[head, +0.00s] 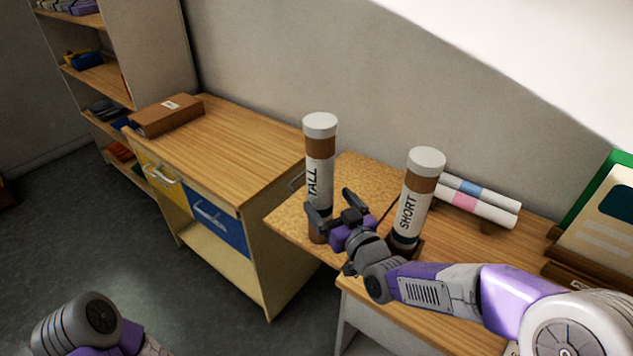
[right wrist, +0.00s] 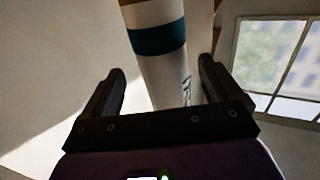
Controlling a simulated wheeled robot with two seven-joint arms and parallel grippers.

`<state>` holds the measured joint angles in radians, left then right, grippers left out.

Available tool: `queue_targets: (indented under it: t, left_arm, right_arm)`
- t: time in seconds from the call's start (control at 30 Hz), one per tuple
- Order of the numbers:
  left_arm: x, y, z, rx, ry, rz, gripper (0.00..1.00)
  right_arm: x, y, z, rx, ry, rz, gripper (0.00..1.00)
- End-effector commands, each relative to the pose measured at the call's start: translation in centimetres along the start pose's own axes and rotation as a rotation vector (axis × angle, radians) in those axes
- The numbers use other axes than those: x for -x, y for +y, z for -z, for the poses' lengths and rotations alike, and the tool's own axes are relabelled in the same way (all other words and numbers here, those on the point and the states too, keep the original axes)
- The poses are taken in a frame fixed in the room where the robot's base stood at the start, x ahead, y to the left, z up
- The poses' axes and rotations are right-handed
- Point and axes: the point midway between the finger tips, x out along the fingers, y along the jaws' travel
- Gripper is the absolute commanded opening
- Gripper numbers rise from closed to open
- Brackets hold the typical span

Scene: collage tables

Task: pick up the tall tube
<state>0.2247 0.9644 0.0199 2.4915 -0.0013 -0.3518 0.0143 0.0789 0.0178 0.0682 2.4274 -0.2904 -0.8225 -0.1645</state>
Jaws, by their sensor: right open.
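The tall tube (head: 319,160) stands upright at the left end of the right-hand table, with a white cap, a brown band and a white label reading TALL. My right gripper (head: 334,208) is open at the lower part of this tube. In the right wrist view the tube (right wrist: 163,62), with its teal band, shows between the two open fingers (right wrist: 162,72), with gaps at both sides. The short tube (head: 410,205), labelled SHORT, stands upright to the right, behind my right arm. My left gripper is out of the head view.
White rolls (head: 478,201) with pink and blue bands lie behind the short tube. A framed board (head: 602,225) stands at the right. A drawer cabinet (head: 235,135) with a brown box (head: 166,114) stands left, beside a shelf (head: 103,78).

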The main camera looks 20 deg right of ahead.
Motion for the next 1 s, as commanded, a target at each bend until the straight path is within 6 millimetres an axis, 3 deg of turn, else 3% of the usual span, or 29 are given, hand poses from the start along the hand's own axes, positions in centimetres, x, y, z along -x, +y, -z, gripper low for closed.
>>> queue_targets:
  t: [0.4, 0.7, 0.77, 1.0]
  left_arm:
    - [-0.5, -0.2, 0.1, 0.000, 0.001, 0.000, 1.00]
    - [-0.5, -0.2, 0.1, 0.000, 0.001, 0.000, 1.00]
    - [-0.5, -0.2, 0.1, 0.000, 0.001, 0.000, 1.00]
    - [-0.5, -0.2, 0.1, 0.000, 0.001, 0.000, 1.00]
  right_arm:
    - [-5.4, -0.3, 0.2, -0.002, -0.001, 0.002, 0.92]
    - [-6.0, -0.3, 0.2, -0.001, -0.001, 0.001, 0.92]
    - [-6.0, -0.3, 0.2, -0.001, -0.001, 0.001, 0.86]
    - [-6.0, -0.3, 0.2, -0.001, -0.001, 0.001, 0.49]
